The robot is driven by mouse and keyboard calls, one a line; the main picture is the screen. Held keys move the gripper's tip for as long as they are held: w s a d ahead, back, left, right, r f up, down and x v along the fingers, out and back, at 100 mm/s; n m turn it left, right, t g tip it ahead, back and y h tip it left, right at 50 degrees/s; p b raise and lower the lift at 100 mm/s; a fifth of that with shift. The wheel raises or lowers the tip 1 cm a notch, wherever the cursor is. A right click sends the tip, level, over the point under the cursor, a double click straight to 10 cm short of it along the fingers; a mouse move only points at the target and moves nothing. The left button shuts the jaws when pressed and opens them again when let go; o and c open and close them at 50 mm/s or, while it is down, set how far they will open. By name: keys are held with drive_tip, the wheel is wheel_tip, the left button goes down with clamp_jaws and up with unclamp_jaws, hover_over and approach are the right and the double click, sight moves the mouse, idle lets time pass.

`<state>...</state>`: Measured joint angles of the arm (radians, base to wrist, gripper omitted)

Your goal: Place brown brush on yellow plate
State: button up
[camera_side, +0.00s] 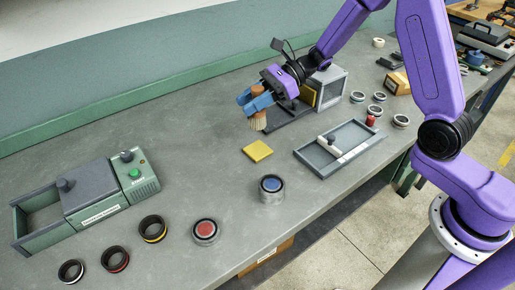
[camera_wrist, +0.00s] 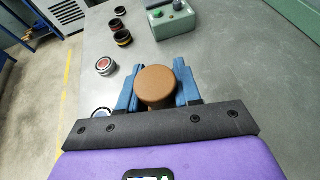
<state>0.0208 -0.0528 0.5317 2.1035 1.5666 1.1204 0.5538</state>
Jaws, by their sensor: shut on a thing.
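The brown brush (camera_side: 259,120) is upright in my gripper (camera_side: 258,101), with its pale bristles pointing down. In the wrist view the blue fingers of my gripper (camera_wrist: 157,88) are shut on both sides of the round brown brush top (camera_wrist: 156,86). The yellow plate does not show in the wrist view.
A grey tray (camera_side: 304,156) with a white-handled slider lies right of the plate. A blue-topped round container (camera_side: 271,189) and a red-topped one (camera_side: 205,232) stand in front. A grey box machine (camera_side: 331,84) stands behind my gripper.

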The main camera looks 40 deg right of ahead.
sight(252, 127)
drive_tip(key=shift+f, duration=4.3)
drive_tip(key=shift+f, duration=0.1)
drive_tip(key=o, duration=1.1)
drive_tip(key=shift+c, duration=0.2)
